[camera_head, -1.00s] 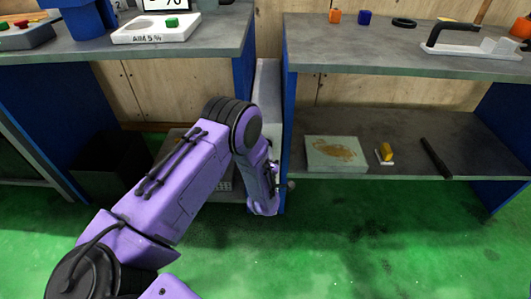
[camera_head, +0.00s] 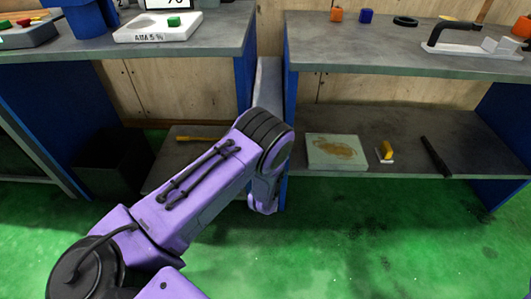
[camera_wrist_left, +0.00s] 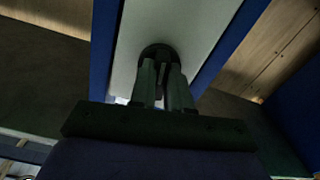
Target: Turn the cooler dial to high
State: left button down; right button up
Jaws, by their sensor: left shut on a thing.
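The cooler shows in the head view as a narrow pale-topped cabinet (camera_head: 268,85) between the two benches; my purple left arm covers most of its front. In the left wrist view its pale front panel (camera_wrist_left: 205,25) stands between blue bench sides. A dark round dial (camera_wrist_left: 160,50) sits on that panel. My left gripper (camera_wrist_left: 162,72) is shut on the dial, one finger on each side of its raised grip. Dial markings cannot be made out. In the head view the left fingers are hidden behind my own wrist. My right gripper is not in view.
Blue bench sides flank the cooler closely. The right bench's lower shelf (camera_head: 400,140) holds a stained plate (camera_head: 336,151), a yellow-handled brush (camera_head: 386,151) and a black bar (camera_head: 435,157). A black bin (camera_head: 112,165) stands at left. The green floor in front is clear.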

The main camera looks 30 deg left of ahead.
pick_arm(q)
jog(key=shift+w+a+r+m, duration=0.2)
jog(key=shift+r+m, duration=0.1)
jog(key=shift+m, duration=0.7)
jog(key=c, duration=1.2)
grip_release()
jog(key=shift+o, duration=0.6)
jog(key=shift+s, duration=0.1)
jog(key=shift+f, duration=0.15)
jog(key=shift+f, duration=0.1)
